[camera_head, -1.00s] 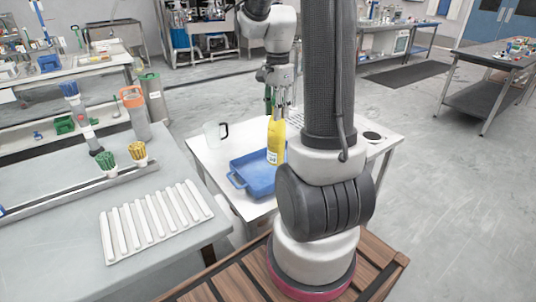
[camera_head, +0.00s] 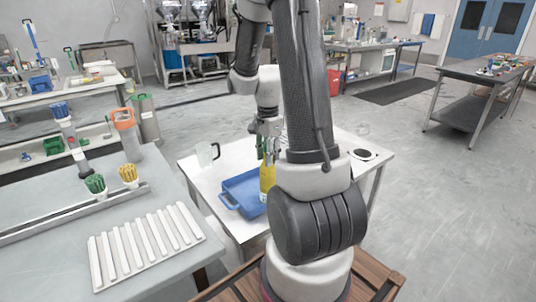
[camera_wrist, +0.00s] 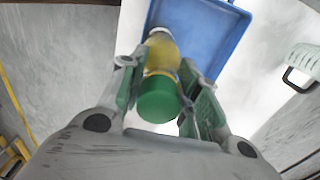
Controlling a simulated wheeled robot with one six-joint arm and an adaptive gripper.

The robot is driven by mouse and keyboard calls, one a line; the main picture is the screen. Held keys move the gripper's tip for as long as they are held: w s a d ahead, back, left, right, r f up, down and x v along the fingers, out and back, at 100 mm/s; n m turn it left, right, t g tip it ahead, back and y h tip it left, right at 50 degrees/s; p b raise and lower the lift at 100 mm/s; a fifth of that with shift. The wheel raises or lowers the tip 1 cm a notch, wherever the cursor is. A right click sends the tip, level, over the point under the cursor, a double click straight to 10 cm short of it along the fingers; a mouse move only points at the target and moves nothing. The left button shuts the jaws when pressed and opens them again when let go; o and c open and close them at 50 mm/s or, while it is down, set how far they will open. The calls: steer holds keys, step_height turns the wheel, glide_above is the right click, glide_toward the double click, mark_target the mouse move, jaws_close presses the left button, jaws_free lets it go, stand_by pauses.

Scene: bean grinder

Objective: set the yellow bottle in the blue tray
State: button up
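The yellow bottle (camera_head: 267,179) stands roughly upright within the outline of the blue tray (camera_head: 232,187) in the head view, at the tray's right side. I cannot tell whether its base touches the tray floor. My gripper (camera_head: 267,148) is at the bottle's top from above. In the wrist view the bottle (camera_wrist: 163,55) with its green cap (camera_wrist: 159,100) lies between the green-padded fingers of my gripper (camera_wrist: 162,72), which close in on both sides of it. The blue tray (camera_wrist: 228,22) shows behind it. My arm hides the tray's right part in the head view.
A clear jug with a dark handle (camera_head: 207,154) stands on the white table (camera_head: 200,175), left of the tray. A grey bench (camera_head: 45,240) at the left holds a white ribbed rack (camera_head: 145,245) and brushes (camera_head: 129,175). A dark round item (camera_head: 362,154) is at the table's right.

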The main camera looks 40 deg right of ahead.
steer(key=shift+o, duration=1.2)
steer(key=shift+r, duration=0.15)
step_height(320, 180, up, 12)
steer(key=shift+f, duration=0.25)
steer(key=s+a+r+n+t, duration=0.2)
steer(key=s+a+r+n, duration=0.2)
steer(key=n, duration=0.5)
steer(key=s+a+r+n+t, duration=0.2)
steer(key=s+a+r+n, duration=0.1)
steer(key=s+a+n, duration=0.5)
steer(key=s+n, duration=0.1)
steer(key=s, duration=0.2)
steer(key=shift+a+r+n, duration=0.3)
steer(key=shift+a+r, duration=0.05)
steer(key=shift+a, duration=0.05)
